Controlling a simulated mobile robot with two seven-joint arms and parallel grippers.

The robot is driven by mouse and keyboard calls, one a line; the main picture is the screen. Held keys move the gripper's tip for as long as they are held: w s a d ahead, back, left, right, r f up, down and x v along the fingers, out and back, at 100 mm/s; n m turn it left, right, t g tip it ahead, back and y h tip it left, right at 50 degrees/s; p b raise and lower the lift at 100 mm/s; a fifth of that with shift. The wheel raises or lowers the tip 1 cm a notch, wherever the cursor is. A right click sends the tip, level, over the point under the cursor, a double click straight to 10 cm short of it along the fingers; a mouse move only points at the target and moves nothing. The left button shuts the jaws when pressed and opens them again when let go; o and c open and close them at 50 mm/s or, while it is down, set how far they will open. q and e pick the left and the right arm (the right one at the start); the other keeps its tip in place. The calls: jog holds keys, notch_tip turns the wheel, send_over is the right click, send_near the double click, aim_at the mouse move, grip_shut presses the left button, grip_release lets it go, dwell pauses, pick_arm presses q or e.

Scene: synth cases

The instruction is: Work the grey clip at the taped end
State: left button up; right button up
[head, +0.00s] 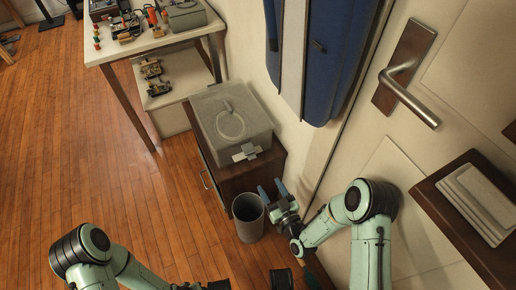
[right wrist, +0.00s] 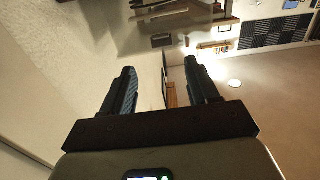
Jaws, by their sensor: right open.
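A grey box (head: 215,112) stands on a dark brown cabinet. A thin pale loop (head: 231,124) lies on its top. A small whitish-grey piece (head: 244,153) sits at its front edge; I cannot tell whether this is the clip, and I make out no tape. My right gripper (head: 272,190) is open, in front of the cabinet's right side, apart from the box. In the right wrist view its two fingers (right wrist: 159,78) stand apart with nothing between them. My left arm comes in at the bottom left; its gripper is cut off or unclear at the lower edge.
A grey bin (head: 248,217) stands on the floor close beside my right gripper. A table (head: 150,44) with assorted parts is at the upper left. A blue hanging (head: 335,60) and a door handle (head: 404,85) are on the right. A brown shelf (head: 445,205) juts out there.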

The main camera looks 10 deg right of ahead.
aim_at(252, 157)
jog(key=b+x, duration=0.3)
jog(key=x, duration=1)
jog(key=shift+w+a, duration=0.1)
pick_arm(q)
jog(key=s+f+g, duration=0.2)
jog(key=s+f, duration=0.2)
jog(key=s, duration=0.3)
jog(key=shift+a, duration=0.45)
pick_arm(e)
jog(key=c, duration=0.8)
jog(key=shift+r, duration=0.1)
